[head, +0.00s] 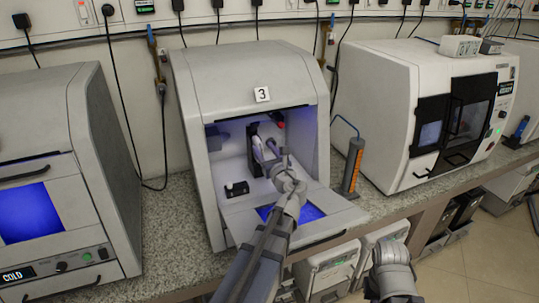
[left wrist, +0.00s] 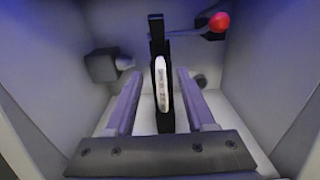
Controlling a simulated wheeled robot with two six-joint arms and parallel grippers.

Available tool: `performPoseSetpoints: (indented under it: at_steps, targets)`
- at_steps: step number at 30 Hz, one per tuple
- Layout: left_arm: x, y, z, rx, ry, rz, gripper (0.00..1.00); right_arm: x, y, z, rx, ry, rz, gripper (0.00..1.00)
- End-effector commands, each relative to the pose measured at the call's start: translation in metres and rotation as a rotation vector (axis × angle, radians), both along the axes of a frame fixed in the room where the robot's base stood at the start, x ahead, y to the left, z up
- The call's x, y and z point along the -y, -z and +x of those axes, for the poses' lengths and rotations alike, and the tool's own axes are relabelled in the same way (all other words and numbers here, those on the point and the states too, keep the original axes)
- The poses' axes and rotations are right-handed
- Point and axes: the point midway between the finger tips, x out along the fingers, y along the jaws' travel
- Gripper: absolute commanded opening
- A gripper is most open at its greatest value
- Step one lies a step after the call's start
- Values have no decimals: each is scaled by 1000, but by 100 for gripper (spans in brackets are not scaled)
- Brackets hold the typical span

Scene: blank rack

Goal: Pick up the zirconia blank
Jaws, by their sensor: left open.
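The zirconia blank (left wrist: 161,84) shows in the left wrist view as a narrow white piece with dark lettering, seen nearly edge-on. It stands upright in a black holder (left wrist: 158,45) inside the machine chamber. The holder also shows in the head view (head: 253,133), partly hidden by my arm. My left gripper (left wrist: 158,76) is open, with one finger on each side of the blank and holder. Gaps show on both sides. In the head view my left gripper (head: 268,155) reaches through the open front of machine 3 (head: 228,75).
A red knob (left wrist: 219,22) on an arm is at the chamber's back right. A small black block (head: 237,188) lies on the chamber floor at left. The open door (head: 335,220) juts out below my arm. An orange-grey cylinder (head: 352,165) stands right of the machine.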

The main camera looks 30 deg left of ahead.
Motion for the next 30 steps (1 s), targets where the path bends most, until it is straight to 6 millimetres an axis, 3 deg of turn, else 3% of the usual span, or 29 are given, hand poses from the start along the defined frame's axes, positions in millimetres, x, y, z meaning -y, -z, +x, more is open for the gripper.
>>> performPoseSetpoints:
  at_steps: [20,30]
  targets:
    - [-25,0,22,0,-1,0,55,0,0,0,0,0,0,0]
    - [-59,0,51,0,-2,0,55,0,0,0,0,0,0,0]
